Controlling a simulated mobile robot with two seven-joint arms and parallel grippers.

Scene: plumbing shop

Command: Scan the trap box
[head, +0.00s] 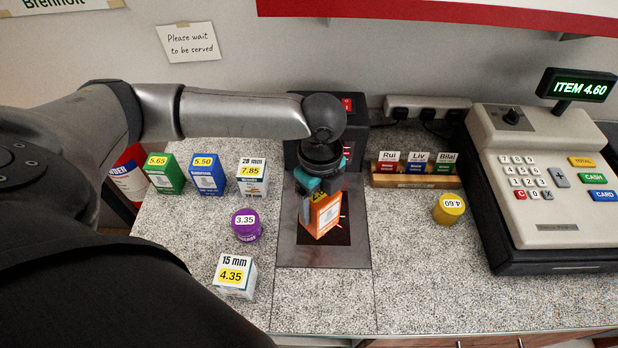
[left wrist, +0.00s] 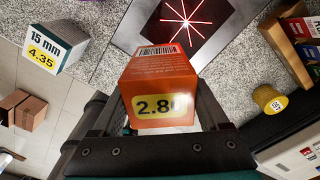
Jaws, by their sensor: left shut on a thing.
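An orange box (head: 325,214), which I take to be the trap box, is held in my left gripper (head: 311,192) over the scanner plate (head: 290,254). In the left wrist view the box (left wrist: 158,88) sits between the fingers, with a yellow 2.80 label towards the camera and a barcode at its far edge. Red scan lines (left wrist: 186,21) show on the dark glass beyond the box. The gripper partly covers the box in the head view, and I cannot tell whether the box touches the plate. The till display (head: 580,88) reads ITEM 4.60. My right gripper is out of view.
Left of the plate stand a green box (head: 164,177), a blue box (head: 206,178), a 28 mm box (head: 252,180), a purple tub (head: 246,226) and a 15 mm box (head: 234,278). Right are a yellow tub (head: 449,209), a card rack (head: 415,181) and the till (head: 545,200).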

